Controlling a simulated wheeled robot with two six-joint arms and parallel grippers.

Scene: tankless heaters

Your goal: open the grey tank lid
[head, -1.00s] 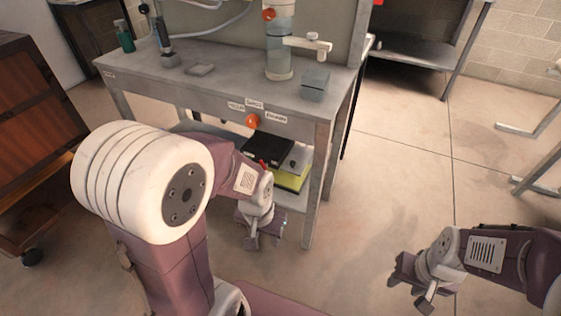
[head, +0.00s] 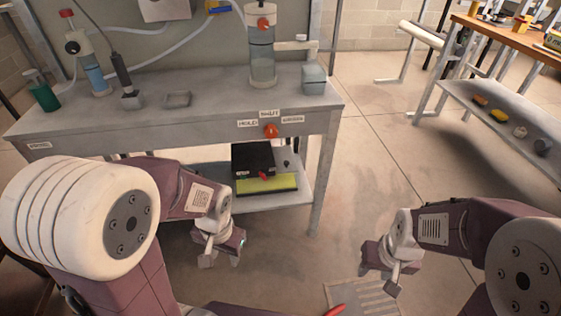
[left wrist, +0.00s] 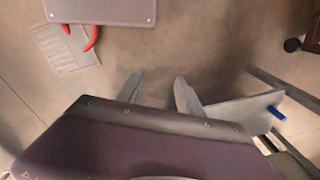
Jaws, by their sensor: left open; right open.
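A small grey box-shaped tank (head: 314,82) stands at the right end of the grey bench (head: 215,120) in the head view. Its flat top (head: 314,67) looks like a closed lid. My left gripper (head: 222,256) is open and empty, low in front of the bench and well below its top. Its two parted fingers also show in the left wrist view (left wrist: 160,92), with only floor between them. My right gripper (head: 378,270) is open and empty, low over the floor to the right of the bench. Neither gripper touches the tank.
A clear cylinder (head: 262,58) with a side arm stands beside the tank. An orange knob (head: 270,131) sits on the bench front. A black box (head: 253,158) lies on the lower shelf. A wooden-topped table (head: 505,40) stands right.

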